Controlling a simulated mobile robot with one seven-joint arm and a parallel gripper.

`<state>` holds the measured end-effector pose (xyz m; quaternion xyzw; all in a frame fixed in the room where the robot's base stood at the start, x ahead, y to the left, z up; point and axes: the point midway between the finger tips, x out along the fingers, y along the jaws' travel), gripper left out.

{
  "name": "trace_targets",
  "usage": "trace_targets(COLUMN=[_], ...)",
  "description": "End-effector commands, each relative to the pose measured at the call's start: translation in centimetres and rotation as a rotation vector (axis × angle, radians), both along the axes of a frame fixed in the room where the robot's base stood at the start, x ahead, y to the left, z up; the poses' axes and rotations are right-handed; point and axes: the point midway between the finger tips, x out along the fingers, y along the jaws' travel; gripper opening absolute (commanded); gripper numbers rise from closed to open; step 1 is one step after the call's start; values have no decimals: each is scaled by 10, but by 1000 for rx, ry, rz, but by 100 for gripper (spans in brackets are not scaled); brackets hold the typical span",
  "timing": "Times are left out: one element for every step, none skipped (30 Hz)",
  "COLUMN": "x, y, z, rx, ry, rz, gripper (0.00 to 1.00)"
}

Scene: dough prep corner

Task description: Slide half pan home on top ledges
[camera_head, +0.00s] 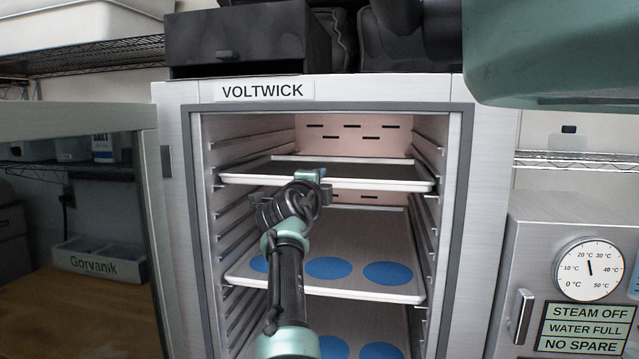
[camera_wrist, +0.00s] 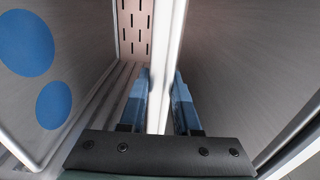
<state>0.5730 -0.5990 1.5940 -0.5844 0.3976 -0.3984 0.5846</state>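The half pan (camera_head: 385,184) is a shallow, light-rimmed tray with a dark, bare inside. It lies about level in the upper part of the open Voltwick cabinet (camera_head: 183,215), between the side ledges; its exact contact with them is unclear. My gripper (camera_head: 316,178) is at the middle of its front rim. In the wrist view, the blue fingers of my gripper (camera_wrist: 163,85) stand on both sides of the pale rim of the half pan (camera_wrist: 167,50) and look closed on it. The top ledges (camera_head: 428,146) show on the right wall above the pan.
A lower pan (camera_head: 365,288) with blue discs sits under the half pan, and more discs show below. The cabinet door (camera_head: 80,120) stands open at left. A steam unit (camera_head: 535,235) with a dial is at right. A teal object (camera_head: 550,60) hangs at upper right.

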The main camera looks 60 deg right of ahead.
Motion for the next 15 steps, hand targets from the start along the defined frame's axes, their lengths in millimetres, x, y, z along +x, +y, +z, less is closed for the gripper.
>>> trace_targets(x=[0, 0, 0, 0, 0, 0, 0, 0, 0, 0, 0, 0, 0, 0, 0], y=[0, 0, 0, 0, 0, 0, 0, 0, 0, 0, 0, 0, 0, 0, 1], z=[4, 4, 4, 3, 3, 3, 2, 2, 2, 1, 1, 1, -3, -4, -4], rx=[-7, -7, -6, -7, -6, -5, -4, -4, -3, -3, -2, -2, 7, 7, 6], ry=[-4, -4, -3, -3, -2, -2, -1, -1, -1, -1, -1, -1, 3, 3, 1], rz=[1, 1, 1, 1, 1, 1, 1, 1, 0, 0, 0, 0, -1, -1, 0], gripper=[38, 44, 51, 56, 62, 66, 66, 66, 66, 66, 66, 66, 66, 66, 66])
